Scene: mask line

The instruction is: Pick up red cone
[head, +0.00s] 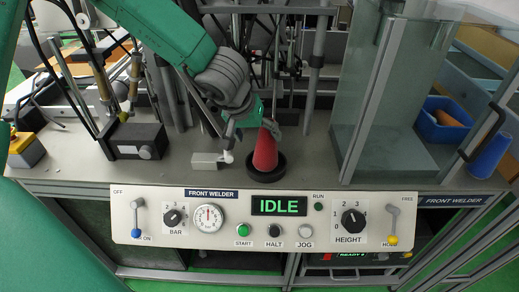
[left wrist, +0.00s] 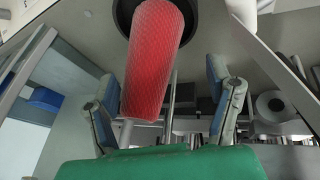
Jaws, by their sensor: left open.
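The red cone (head: 265,152) stands in a dark round holder (head: 279,172) on the grey bench top, just behind the control panel. My left gripper (head: 258,124) comes down from the upper left and is at the cone's upper part, hiding its top in the head view. In the left wrist view the red, mesh-textured cone (left wrist: 152,60) reaches from the dark holder (left wrist: 125,12) toward the space between the two spread fingers of my left gripper (left wrist: 167,108). The fingers show gaps on both sides of the cone. My right gripper is not in view.
The front welder panel (head: 180,235), its display reading IDLE, runs along the bench's front edge. A glass enclosure (head: 385,95) stands right of the cone. A black box (head: 137,141) and small metal block (head: 206,160) lie left. A blue bin (head: 440,128) and blue cone (head: 490,158) are far right.

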